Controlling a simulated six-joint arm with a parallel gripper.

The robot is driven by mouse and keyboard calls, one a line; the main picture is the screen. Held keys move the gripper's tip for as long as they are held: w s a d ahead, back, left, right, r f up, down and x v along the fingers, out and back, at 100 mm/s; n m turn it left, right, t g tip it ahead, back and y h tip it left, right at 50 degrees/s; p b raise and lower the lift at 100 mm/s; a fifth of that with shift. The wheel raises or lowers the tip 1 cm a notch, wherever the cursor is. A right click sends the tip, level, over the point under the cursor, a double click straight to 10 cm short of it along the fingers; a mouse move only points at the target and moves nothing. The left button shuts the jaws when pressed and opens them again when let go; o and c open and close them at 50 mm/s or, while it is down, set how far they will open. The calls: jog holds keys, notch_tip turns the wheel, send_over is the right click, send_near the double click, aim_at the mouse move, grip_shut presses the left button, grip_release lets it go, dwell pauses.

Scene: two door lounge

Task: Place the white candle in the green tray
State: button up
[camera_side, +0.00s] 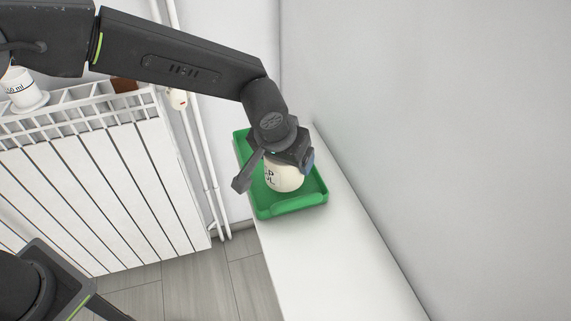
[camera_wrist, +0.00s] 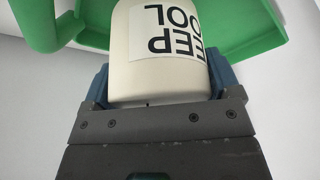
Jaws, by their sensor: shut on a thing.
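The white candle (camera_side: 284,178) is cream-white with a printed label. In the wrist view the candle (camera_wrist: 158,72) fills the space between the jaws, and its label reads upside down. My gripper (camera_side: 275,172) is shut on it. The green tray (camera_side: 292,208) sits on a white ledge. In the side view the candle appears within the tray's outline; I cannot tell whether it touches the tray floor. The tray (camera_wrist: 250,30) also shows behind the candle in the wrist view. My gripper (camera_wrist: 160,95) hides part of the candle's near side.
A white radiator (camera_side: 90,190) stands at left, with a white labelled cup-like object (camera_side: 24,92) and a brown object (camera_side: 124,86) at its top. White pipes (camera_side: 200,150) run between radiator and ledge. The white ledge (camera_side: 325,265) is bare in front of the tray. A wall rises at right.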

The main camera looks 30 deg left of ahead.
jog(key=shift+f, duration=1.35)
jog(key=shift+f, duration=0.1)
jog(key=o, duration=1)
jog(key=shift+f, duration=0.1)
jog(key=shift+c, duration=0.2)
jog(key=v, duration=1.2)
jog(key=s+a+r, duration=0.3)
jog(key=a+r, duration=0.2)
jog(key=a, duration=0.4)
jog(key=s+a+t, duration=0.1)
jog(key=s+a, duration=1.3)
jog(key=s, duration=0.2)
jog(key=shift+s+a+r, duration=0.2)
jog(key=shift+s+r, duration=0.05)
jog(key=shift+s, duration=0.1)
